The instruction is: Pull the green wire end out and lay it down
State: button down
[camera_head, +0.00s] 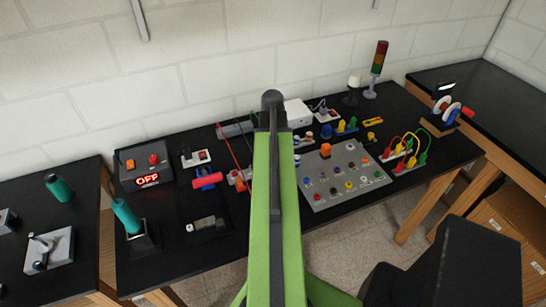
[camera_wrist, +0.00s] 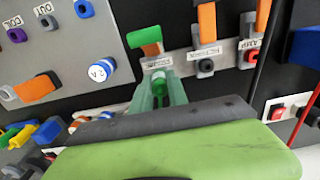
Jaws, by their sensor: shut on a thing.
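In the wrist view my gripper (camera_wrist: 158,92) has its two pale green fingers closed around a small green piece, the green wire end (camera_wrist: 159,79). It is at the near edge of a grey connector with a white label (camera_wrist: 157,63). I cannot tell whether it is still inside the connector. Just beyond are an orange lever (camera_wrist: 151,49) and a thicker green piece (camera_wrist: 145,36). In the head view my arm hides the gripper and the wire end.
Two more labelled connectors with upright orange levers (camera_wrist: 207,22) stand to the right in the wrist view. A blue-and-white knob (camera_wrist: 101,70) is close on the left. The head view shows a grey button panel (camera_head: 345,190) and looped coloured wires (camera_head: 405,147) to the right.

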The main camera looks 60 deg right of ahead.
jog(key=shift+r, duration=0.15)
jog(key=shift+r+p, duration=2.85)
jog(key=shift+p, duration=0.15)
